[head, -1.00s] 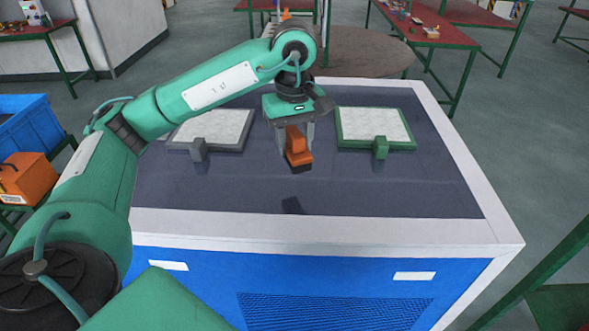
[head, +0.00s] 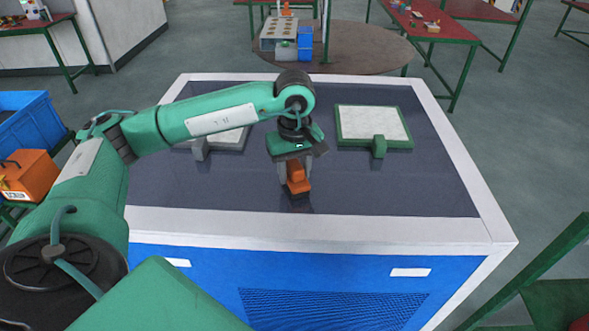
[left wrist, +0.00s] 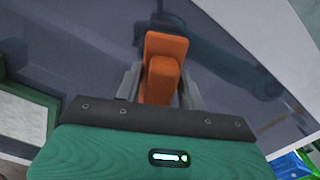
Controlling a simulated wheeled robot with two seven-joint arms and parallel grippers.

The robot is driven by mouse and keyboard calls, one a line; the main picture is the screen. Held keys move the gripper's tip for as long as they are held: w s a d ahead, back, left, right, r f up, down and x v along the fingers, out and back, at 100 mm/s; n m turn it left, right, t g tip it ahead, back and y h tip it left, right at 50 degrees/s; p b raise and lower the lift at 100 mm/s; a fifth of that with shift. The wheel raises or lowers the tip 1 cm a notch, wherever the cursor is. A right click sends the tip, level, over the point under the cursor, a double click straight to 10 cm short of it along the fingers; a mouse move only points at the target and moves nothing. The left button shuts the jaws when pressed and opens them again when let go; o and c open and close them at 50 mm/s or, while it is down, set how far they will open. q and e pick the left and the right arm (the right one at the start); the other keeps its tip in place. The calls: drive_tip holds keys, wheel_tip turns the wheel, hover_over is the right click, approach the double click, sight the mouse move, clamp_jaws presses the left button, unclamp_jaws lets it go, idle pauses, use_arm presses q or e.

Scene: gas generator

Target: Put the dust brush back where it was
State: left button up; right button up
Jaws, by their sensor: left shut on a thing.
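The dust brush (head: 298,177) has an orange handle and dark bristles at its lower end. My left gripper (head: 296,183) is shut on its handle, fingers on both sides, pointing down over the near middle of the dark machine top (head: 400,185). The brush is upright, its bristles just above the top or on it; I cannot tell if they touch. In the left wrist view the orange handle (left wrist: 164,62) sits between the grey fingers (left wrist: 161,88). My right gripper is not in view.
A green-framed panel (head: 374,124) with a green clip lies behind and right of the brush. A grey-framed panel (head: 232,139) lies behind left, partly hidden by my arm. A white rim (head: 400,226) borders the top. The top's right side is clear.

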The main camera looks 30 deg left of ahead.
sight(295, 163)
use_arm(q)
drive_tip(key=o, duration=0.9)
drive_tip(key=shift+o, duration=0.2)
drive_tip(key=shift+r+p, duration=0.25)
drive_tip(key=shift+p, duration=0.2)
wheel_tip(295, 163, up, 6)
drive_tip(key=b, duration=0.3)
drive_tip(key=shift+f, duration=0.2)
wheel_tip(295, 163, up, 5)
drive_tip(key=shift+f+b, duration=0.1)
drive_tip(key=shift+b, duration=0.25)
drive_tip(key=shift+r, duration=0.65)
drive_tip(key=shift+f, duration=0.1)
